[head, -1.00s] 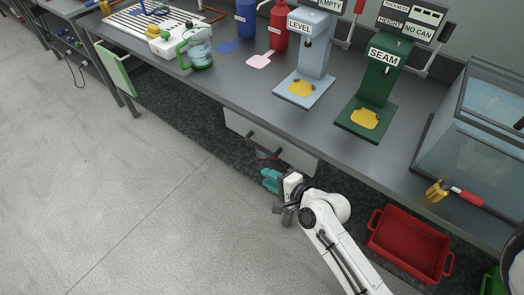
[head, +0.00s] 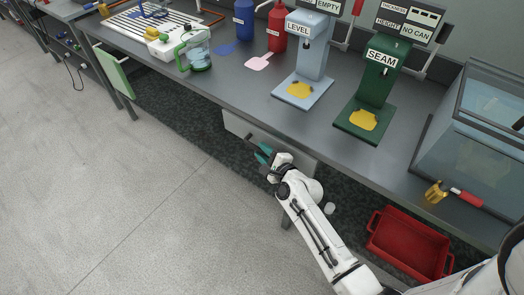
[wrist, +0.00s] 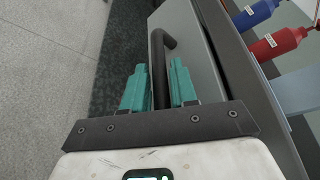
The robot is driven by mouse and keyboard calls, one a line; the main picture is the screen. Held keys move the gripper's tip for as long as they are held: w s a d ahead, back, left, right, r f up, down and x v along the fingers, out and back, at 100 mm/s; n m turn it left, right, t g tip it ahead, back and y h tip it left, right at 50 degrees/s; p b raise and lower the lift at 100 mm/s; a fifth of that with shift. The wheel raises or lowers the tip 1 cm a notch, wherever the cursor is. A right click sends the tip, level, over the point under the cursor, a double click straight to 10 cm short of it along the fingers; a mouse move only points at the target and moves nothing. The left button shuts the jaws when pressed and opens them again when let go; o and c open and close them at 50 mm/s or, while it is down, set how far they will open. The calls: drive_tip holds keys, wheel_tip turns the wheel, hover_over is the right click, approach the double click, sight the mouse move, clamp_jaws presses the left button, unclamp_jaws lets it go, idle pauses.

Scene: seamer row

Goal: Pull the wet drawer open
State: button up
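The drawer under the bench has a pale front (head: 237,125), largely hidden behind my arm in the head view. Its grey front (wrist: 183,50) also shows in the wrist view, with a dark bar handle (wrist: 158,60). No label on the drawer can be read. My gripper (head: 262,153) is at the drawer front. In the wrist view, the teal fingers of my gripper (wrist: 160,88) stand one on each side of the handle. I cannot tell whether they touch it. How far the drawer is out is not clear.
The bench top (head: 235,80) overhangs the drawer, with a blue-grey LEVEL stand (head: 311,50) and a green SEAM stand (head: 377,85) on it. A red crate (head: 410,243) is on the floor to the right. The floor at left is free.

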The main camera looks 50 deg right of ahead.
drive_tip(key=shift+w+d+f, duration=0.1)
drive_tip(key=shift+w, duration=0.3)
clamp_jaws()
